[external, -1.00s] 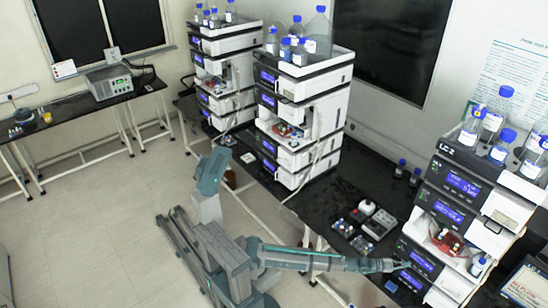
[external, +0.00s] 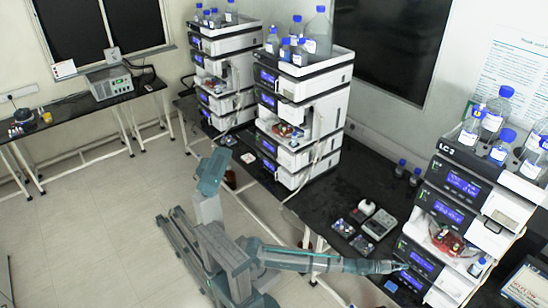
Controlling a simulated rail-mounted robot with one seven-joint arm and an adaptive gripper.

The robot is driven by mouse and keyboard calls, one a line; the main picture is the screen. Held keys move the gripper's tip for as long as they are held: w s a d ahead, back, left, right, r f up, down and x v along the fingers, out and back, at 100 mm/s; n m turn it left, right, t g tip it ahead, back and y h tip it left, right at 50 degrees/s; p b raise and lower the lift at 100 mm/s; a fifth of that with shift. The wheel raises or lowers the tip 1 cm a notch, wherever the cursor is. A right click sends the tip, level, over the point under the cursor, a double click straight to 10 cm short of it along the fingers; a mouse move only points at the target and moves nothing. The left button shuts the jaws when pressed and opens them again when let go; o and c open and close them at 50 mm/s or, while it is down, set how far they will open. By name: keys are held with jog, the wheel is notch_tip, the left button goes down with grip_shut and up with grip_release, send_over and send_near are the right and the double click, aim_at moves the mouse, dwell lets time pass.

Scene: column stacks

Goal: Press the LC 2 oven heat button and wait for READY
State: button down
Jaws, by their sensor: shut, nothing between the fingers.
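The LC 2 stack (external: 447,150) stands at the right end of the dark bench, with blue-lit displays on its front modules. My gripper (external: 404,266) is shut and empty, with its tip at the front of a lower module of this stack. The lit display of that module (external: 423,260) is just to the right of the tip. Whether the tip touches the front cannot be told. The heat button is too small to make out, and no READY text can be read.
Bottles with blue caps (external: 497,110) stand on top of the LC 2 stack. Small trays and a device (external: 378,224) lie on the bench left of it. Two other stacks (external: 300,110) stand further back. A monitor (external: 525,285) is at the lower right.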

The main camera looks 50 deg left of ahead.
jog(key=shift+s+a+p, duration=0.15)
jog(key=shift+s+p, duration=2.3)
jog(key=shift+s, duration=0.05)
dwell(5.0)
